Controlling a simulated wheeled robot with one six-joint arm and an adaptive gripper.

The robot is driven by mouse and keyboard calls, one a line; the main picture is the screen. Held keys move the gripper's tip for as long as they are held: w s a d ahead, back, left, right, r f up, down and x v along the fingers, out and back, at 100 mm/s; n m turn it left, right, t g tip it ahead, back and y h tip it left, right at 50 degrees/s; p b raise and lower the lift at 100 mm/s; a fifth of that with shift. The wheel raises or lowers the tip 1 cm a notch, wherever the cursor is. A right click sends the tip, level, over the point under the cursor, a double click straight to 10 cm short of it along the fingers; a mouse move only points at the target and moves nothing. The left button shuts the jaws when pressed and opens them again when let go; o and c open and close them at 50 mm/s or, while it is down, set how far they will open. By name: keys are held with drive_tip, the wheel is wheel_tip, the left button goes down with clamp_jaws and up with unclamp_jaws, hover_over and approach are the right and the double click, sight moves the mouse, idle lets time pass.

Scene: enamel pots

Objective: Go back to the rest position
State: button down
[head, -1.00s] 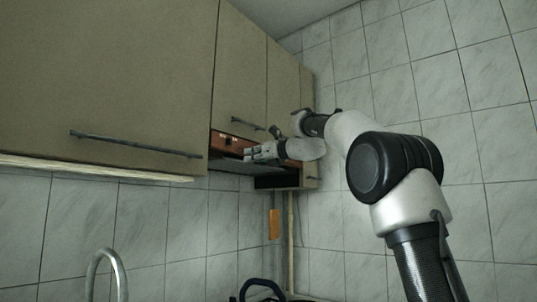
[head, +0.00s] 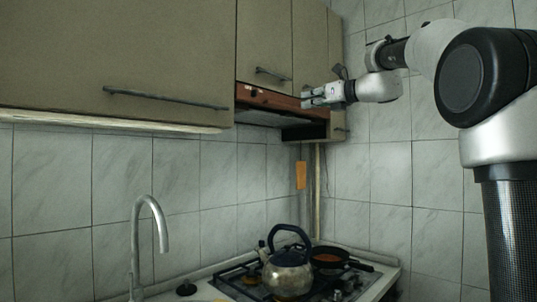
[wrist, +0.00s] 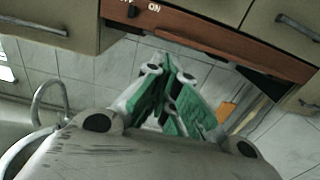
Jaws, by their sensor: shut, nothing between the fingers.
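My gripper (head: 308,97) is shut and empty. In the head view it is held up in the air at the right, in front of the extractor hood (head: 266,98) under the wall cabinets, pointing left. In the wrist view my gripper (wrist: 172,75) shows its green-padded fingers together, with the hood's brown front panel (wrist: 190,38) and its "ON" switch (wrist: 133,10) beyond. I cannot tell whether the fingertips touch the hood, but a gap seems to lie between them.
Beige wall cabinets (head: 120,60) with bar handles hang along the wall. Below stand a gas stove (head: 245,283) with a metal kettle (head: 288,272) and a dark pan (head: 328,258). A curved tap (head: 140,235) rises at the left. The tiled wall at right is bare.

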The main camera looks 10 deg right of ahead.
drive_tip(key=s+d+f+n+g+h, duration=0.25)
drive_tip(key=f+n, duration=0.25)
drive_tip(key=f, duration=0.3)
drive_tip(key=s+d+f+n+g+h, duration=0.1)
drive_tip(key=s+f+n, duration=0.2)
drive_tip(key=f+n, duration=0.45)
drive_tip(key=s+d+f+n+g+h, duration=0.2)
drive_tip(key=s+f+n, duration=0.1)
drive_tip(key=f, duration=0.7)
drive_tip(key=s+d+f+n+g+h, duration=0.1)
drive_tip(key=s+f+n, duration=0.3)
drive_tip(key=s, duration=0.6)
drive_tip(key=s+d+f+n+g+h, duration=0.2)
drive_tip(key=s+f+n, duration=0.3)
drive_tip(key=s+f, duration=0.4)
drive_tip(key=s+d+f+n+g+h, duration=0.1)
drive_tip(key=s+f+n+g+h, duration=0.1)
drive_tip(key=s+f+n, duration=0.2)
drive_tip(key=s+f, duration=0.3)
drive_tip(key=s, duration=0.4)
drive_tip(key=shift+d, duration=0.3)
